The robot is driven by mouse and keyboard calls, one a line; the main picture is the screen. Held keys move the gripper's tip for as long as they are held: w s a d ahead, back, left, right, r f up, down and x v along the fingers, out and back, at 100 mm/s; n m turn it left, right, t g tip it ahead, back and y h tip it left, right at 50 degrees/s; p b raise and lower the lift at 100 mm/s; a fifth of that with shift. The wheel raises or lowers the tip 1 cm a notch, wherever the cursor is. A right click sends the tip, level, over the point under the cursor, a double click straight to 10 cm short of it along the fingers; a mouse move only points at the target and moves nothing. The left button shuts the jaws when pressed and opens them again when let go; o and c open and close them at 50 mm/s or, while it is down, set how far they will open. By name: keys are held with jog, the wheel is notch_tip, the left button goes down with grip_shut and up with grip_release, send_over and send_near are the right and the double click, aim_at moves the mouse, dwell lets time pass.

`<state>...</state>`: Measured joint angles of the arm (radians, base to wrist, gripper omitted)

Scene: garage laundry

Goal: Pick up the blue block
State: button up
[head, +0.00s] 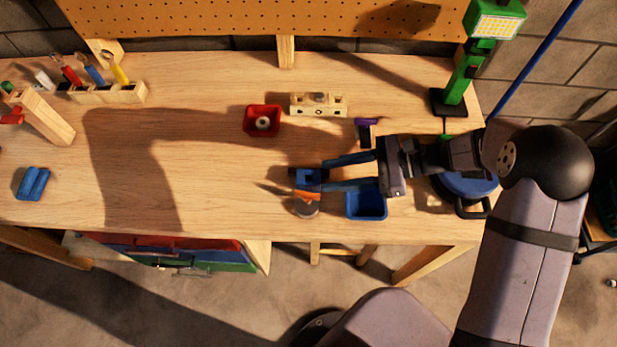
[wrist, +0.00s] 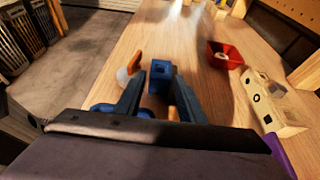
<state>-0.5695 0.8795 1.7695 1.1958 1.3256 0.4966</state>
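The blue block (head: 308,176) stands on the workbench near its front middle. It has a dark square opening and also shows in the wrist view (wrist: 159,76), straight ahead between my fingers. My gripper (head: 325,175) is open, with its two long fingers pointing left at the block. In the wrist view the fingertips (wrist: 158,90) lie to either side of the block's near end, with gaps showing. I cannot tell whether either finger touches it.
An orange-topped round item (head: 306,196) sits close beside the block. A blue bin (head: 366,207) lies below my fingers. A red bin (head: 262,120) and a pale wooden holder (head: 319,105) stand behind. Another blue object (head: 33,183) lies far left. The bench's left middle is clear.

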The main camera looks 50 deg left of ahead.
aim_at(314, 177)
jog(key=p+x, duration=0.2)
jog(key=x, duration=0.1)
jog(key=shift+s+a+r, duration=0.1)
jog(key=shift+a+r, duration=0.05)
jog(key=shift+s+a+f, duration=0.4)
jog(key=shift+a, duration=0.05)
jog(key=c, duration=0.7)
jog(key=shift+r, duration=0.15)
